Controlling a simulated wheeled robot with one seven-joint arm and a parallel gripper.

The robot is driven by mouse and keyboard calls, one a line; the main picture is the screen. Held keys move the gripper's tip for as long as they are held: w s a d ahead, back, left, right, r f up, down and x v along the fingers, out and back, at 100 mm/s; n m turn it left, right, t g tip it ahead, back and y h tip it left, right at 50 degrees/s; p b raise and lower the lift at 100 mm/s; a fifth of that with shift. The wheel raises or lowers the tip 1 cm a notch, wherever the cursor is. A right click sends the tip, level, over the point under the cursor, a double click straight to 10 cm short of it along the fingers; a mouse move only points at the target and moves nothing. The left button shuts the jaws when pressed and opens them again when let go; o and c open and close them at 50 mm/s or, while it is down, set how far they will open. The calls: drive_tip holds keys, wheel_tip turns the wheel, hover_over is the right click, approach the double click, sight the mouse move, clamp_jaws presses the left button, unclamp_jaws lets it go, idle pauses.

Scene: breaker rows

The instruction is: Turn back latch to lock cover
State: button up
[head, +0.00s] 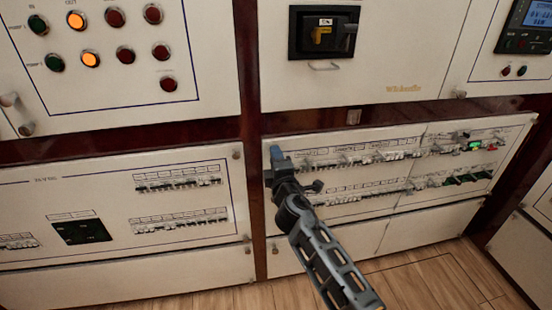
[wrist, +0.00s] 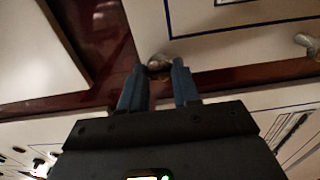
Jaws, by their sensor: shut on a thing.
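My gripper (head: 276,152) is at the upper left corner of the lower middle breaker cover (head: 388,152). In the wrist view, its two blue fingers (wrist: 159,74) are closed around a small round metal latch (wrist: 158,63), with the latch between their tips. The latch sits by the corner of a white panel with a dark blue outline, next to the dark red frame. In the head view the gripper hides this latch, and I cannot tell which way it is turned.
Rows of breakers fill the covers. Another metal latch (wrist: 306,42) shows at the right of the wrist view. A black switch box (head: 324,32) with a wire handle is above my gripper. A lamp panel (head: 105,55) is at upper left. The wooden floor (head: 420,280) is clear.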

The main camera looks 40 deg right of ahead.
idle(0.5)
drive_tip(key=o, duration=1.1)
drive_tip(key=shift+c, duration=0.2)
drive_tip(key=v, duration=0.7)
drive_tip(key=shift+s+a+b, duration=0.25)
drive_tip(key=shift+s+b, duration=0.05)
drive_tip(key=shift+s, duration=0.05)
